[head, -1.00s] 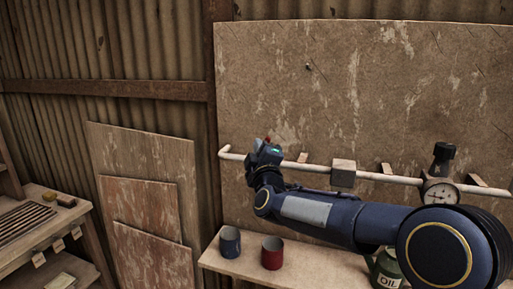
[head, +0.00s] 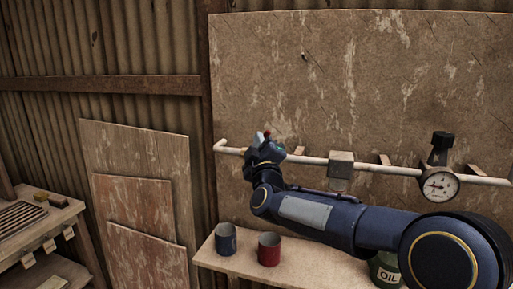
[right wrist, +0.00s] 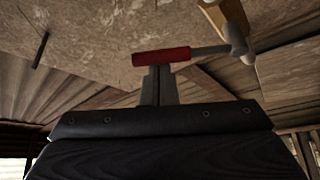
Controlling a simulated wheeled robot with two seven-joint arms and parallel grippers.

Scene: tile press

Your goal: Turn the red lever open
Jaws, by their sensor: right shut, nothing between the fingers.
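The red lever (right wrist: 160,57) shows in the right wrist view as a red grip on a grey metal arm, lying nearly level in the picture and joined to a valve fitting at its right. In the head view, only a small red tip of the lever (head: 267,133) shows above my right gripper (head: 265,143), which hides the rest. In the right wrist view, my right gripper (right wrist: 158,78) is shut and empty, its fingertips right at the red grip. I cannot tell whether they touch it. My left gripper is not in view.
The white pipe (head: 310,160) runs along the board, with a grey block (head: 340,165) and a round gauge (head: 438,186).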

